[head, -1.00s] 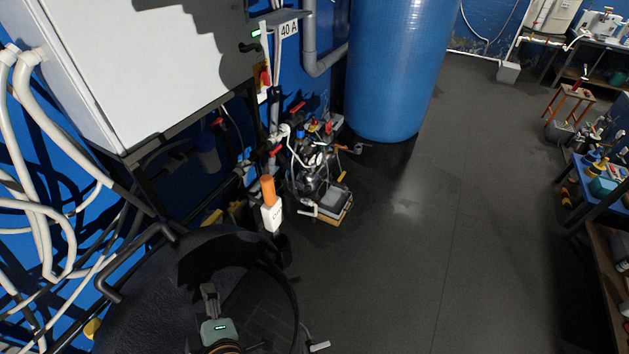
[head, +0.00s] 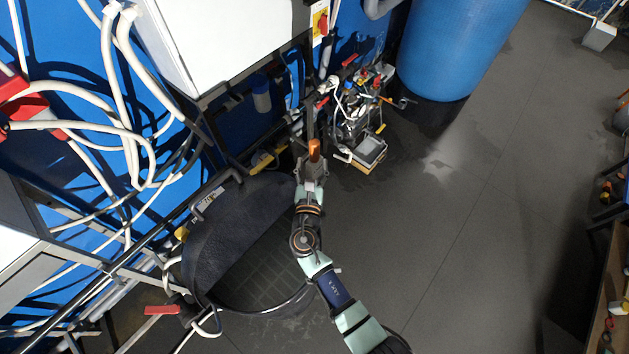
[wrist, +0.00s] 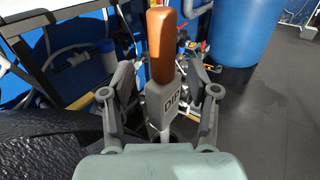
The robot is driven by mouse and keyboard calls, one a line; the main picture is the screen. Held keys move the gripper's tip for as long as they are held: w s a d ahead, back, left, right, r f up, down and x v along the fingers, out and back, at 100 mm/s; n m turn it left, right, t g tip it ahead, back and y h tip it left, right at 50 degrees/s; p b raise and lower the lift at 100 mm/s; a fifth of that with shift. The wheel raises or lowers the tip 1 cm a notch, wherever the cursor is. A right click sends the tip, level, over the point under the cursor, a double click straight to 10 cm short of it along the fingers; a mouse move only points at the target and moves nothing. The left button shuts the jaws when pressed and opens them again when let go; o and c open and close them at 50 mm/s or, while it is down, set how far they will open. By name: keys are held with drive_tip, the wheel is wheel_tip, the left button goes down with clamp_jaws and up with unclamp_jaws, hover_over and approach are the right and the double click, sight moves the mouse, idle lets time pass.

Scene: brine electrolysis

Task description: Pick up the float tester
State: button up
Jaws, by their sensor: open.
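The float tester, as I take it, has an orange grip over a pale box-shaped body with dark lettering. It stands upright in the middle of the wrist view (wrist: 161,50), with a thin pale stem below. In the head view its orange top (head: 314,149) shows beside the black tank's rim. My gripper (wrist: 163,84) is open, with one finger on each side of the pale body. Gaps show between the fingers and the body. In the head view my gripper (head: 313,168) hides most of the tester. The stem's lower end is hidden.
The black round tank (head: 235,235) lies left of my arm. A cluster of valves and fittings (head: 357,110) stands just beyond, right of the tester. A blue cylinder (head: 455,50) is farther back. A white cabinet (head: 225,40) overhangs at upper left.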

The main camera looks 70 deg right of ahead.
sight(314, 157)
drive_tip(key=x, duration=0.5)
drive_tip(key=shift+s+r, duration=0.1)
drive_tip(key=shift+s, duration=0.1)
clamp_jaws()
